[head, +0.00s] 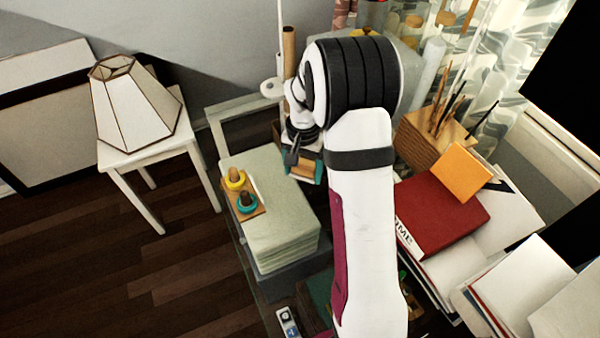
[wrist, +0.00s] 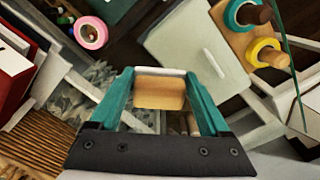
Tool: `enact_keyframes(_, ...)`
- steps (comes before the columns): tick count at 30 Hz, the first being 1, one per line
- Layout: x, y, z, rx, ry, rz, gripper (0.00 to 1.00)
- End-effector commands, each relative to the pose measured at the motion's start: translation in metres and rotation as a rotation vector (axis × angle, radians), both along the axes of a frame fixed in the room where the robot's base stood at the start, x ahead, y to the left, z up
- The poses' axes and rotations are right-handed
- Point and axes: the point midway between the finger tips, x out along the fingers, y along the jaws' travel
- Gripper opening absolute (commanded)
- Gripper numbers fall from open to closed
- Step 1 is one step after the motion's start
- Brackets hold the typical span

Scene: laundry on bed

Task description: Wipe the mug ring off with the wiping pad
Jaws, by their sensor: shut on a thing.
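My gripper (wrist: 160,74) has teal fingers closed on both sides of a wood-coloured block with a white edge, which looks like the wiping pad (wrist: 160,93). In the head view my gripper (head: 305,168) is beyond the arm, beside the far right corner of a pale green stack (head: 280,218), and the pad is mostly hidden there. I cannot make out a mug ring in either view. A short white strip (wrist: 214,63) lies on the pale green top in the wrist view; I cannot tell what it is.
A wooden board with a yellow ring (head: 235,179) and a teal ring (head: 246,201) sits on the stack's left side. A red book (head: 440,212) and a wooden brush holder (head: 432,140) stand right of my arm. A pink tape roll (wrist: 91,33) shows in the wrist view.

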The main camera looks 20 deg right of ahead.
Motion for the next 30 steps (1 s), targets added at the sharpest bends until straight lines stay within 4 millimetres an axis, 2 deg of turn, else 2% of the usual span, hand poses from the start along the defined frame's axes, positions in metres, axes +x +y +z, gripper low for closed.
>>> enact_keyframes(3, 0.002, 0.0, 0.0, 0.0, 0.0, 0.0, 0.28)
enact_keyframes(5, 0.01, -0.002, 0.0, 0.0, 0.0, 0.001, 0.28)
enact_keyframes(12, 0.074, -0.014, -0.003, -0.001, 0.0, 0.002, 0.28)
enact_keyframes(15, 0.087, -0.016, -0.004, 0.0, 0.0, 0.0, 0.28)
enact_keyframes(23, 0.09, -0.017, -0.013, 0.0, 0.001, 0.0, 0.28)
enact_keyframes(30, 0.09, -0.017, -0.033, 0.0, 0.001, 0.0, 0.28)
